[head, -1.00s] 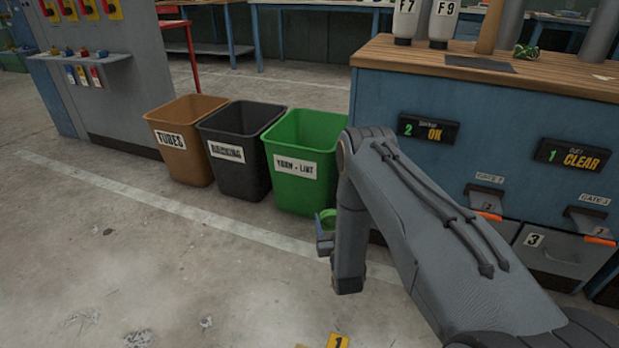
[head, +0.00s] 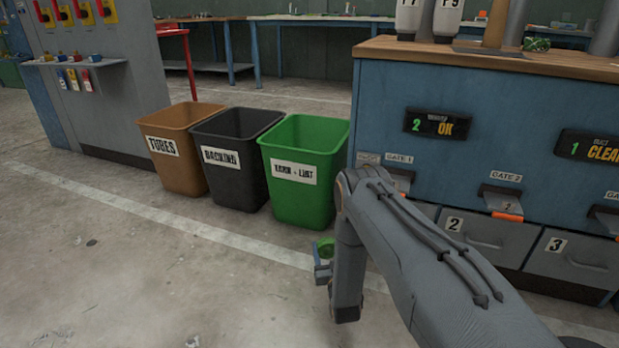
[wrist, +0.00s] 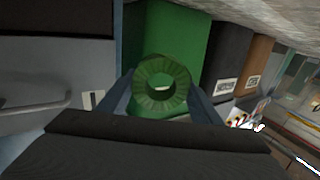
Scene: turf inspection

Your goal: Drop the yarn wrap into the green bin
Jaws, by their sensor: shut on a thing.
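The yarn wrap is a green ring-shaped coil (wrist: 162,85) held between the two fingers of my gripper (wrist: 163,92) in the wrist view. In the head view a green piece of the yarn wrap (head: 325,248) shows at my gripper (head: 323,265), partly hidden by my arm. The green bin (head: 304,168), labelled for yarn and lint, stands upright on the floor beyond and above my gripper in the picture. The yarn wrap is outside the bin and lower than its rim in the picture. The green bin (wrist: 175,45) also shows behind the wrap in the wrist view.
A black bin (head: 237,160) and a brown bin (head: 185,150) stand in a row left of the green bin. A blue cabinet (head: 385,130) with a wooden top (head: 480,60) stands close on the right. The floor (head: 150,260) in front of the bins is clear.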

